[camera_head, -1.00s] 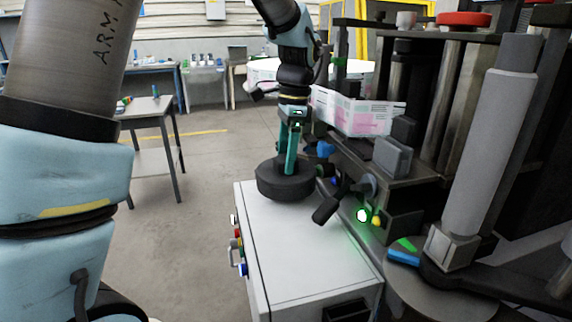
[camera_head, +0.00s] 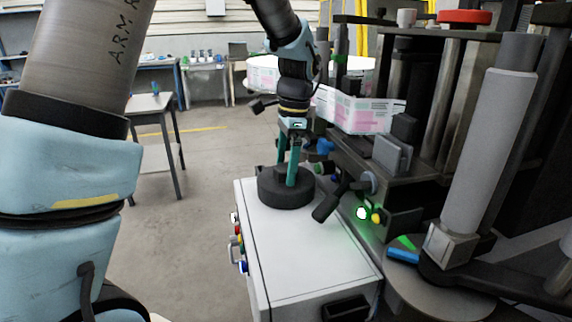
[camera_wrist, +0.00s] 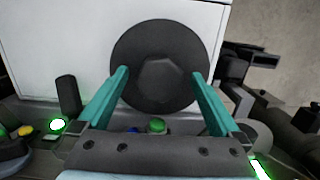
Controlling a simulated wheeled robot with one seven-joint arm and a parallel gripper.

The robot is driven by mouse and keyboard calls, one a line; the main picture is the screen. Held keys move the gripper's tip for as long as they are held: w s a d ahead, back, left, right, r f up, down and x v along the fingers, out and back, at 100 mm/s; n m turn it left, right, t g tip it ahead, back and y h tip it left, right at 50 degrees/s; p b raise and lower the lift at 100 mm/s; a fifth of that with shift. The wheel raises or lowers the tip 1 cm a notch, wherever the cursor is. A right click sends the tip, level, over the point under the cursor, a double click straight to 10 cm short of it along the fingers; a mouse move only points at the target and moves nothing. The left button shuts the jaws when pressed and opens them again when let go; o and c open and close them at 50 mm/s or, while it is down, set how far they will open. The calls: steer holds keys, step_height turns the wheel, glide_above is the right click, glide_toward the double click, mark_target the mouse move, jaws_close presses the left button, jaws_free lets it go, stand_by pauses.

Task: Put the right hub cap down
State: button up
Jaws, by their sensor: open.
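The hub cap, a dark round disc with a raised knob (camera_head: 286,190), rests flat on the far end of the white cabinet top (camera_head: 305,250). In the wrist view the hub cap (camera_wrist: 160,88) shows from above with its faceted centre knob. My gripper (camera_head: 285,178) is above it with its teal fingers pointing down, one on each side of the knob. In the wrist view my gripper (camera_wrist: 158,78) is spread wide, with visible gaps between the fingers and the knob.
The labeller with its grey roller (camera_head: 490,150) stands close on the right. A black handle (camera_head: 328,203) juts over the cabinet's right edge beside the hub cap. A green lamp (camera_head: 361,213) glows nearby. The near part of the cabinet top is clear.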

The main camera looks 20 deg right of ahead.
steer(key=shift+r, duration=0.1)
step_height(320, 180, up, 12)
steer(key=d+b, duration=0.1)
steer(key=b, duration=0.1)
steer(key=w+a+f+n+h, duration=0.1)
steer(key=w+a+f+n, duration=0.1)
steer(key=a+f+n, duration=0.35)
steer(key=w+a+f+n, duration=0.1)
steer(key=a+f+n, duration=0.1)
steer(key=a, duration=0.7)
steer(key=s+a+f+n, duration=0.3)
steer(key=a+f+n, duration=0.1)
steer(key=a, duration=0.4)
steer(key=s+a+f+n+t, duration=0.1)
steer(key=s+a+f+n, duration=0.3)
steer(key=a+n, duration=0.3)
steer(key=shift+a+f+h, duration=0.3)
steer(key=shift+a+f, duration=0.3)
steer(key=shift+a, duration=0.35)
